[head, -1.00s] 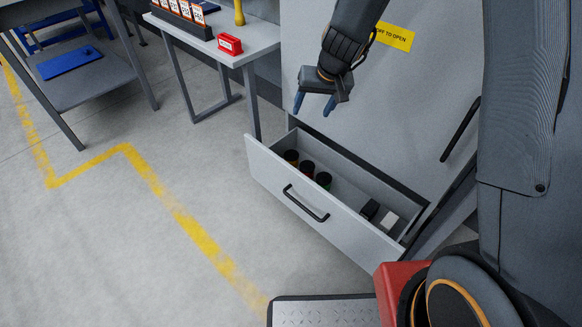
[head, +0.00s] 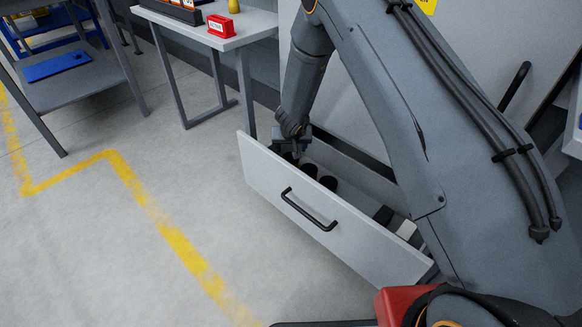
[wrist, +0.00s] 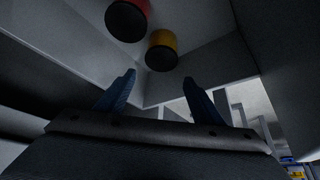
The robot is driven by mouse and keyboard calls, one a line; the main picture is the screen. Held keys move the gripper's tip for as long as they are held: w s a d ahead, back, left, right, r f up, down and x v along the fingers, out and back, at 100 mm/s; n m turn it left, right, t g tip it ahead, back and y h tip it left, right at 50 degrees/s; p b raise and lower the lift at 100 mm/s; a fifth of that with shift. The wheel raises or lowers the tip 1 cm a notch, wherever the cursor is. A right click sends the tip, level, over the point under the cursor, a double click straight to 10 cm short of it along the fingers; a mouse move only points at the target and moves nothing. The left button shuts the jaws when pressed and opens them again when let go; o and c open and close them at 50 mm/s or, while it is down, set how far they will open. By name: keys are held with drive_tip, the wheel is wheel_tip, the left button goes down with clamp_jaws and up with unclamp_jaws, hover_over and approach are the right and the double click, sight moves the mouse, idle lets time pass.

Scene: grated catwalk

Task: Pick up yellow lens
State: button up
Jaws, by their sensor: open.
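The yellow lens (wrist: 163,52) is a short yellow cylinder with a black end, in the wrist view just beyond my fingertips. It lies inside the open drawer (head: 285,200), close to a drawer corner. A red lens (wrist: 127,20) with a black end is beside it, up and to the left. My gripper (wrist: 158,78) has its two blue fingers spread, with nothing between them. In the head view my gripper (head: 290,146) is low at the left end of the drawer, partly hiding the lens there.
Other dark cylinders (head: 328,183) stand along the drawer. A black block and a white block (head: 406,229) lie at its right end. A grey table (head: 210,32) with a red box stands behind left.

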sight(291, 159)
wheel_tip(291, 159, down, 5)
drive_tip(key=shift+r+b, duration=0.2)
drive_tip(key=shift+b, duration=0.8)
drive_tip(key=shift+w+f, duration=0.3)
drive_tip(key=b+x, duration=0.2)
drive_tip(key=x, duration=0.4)
drive_tip(key=shift+w+f+b, duration=0.1)
drive_tip(key=shift+b, duration=0.2)
drive_tip(key=c, duration=0.8)
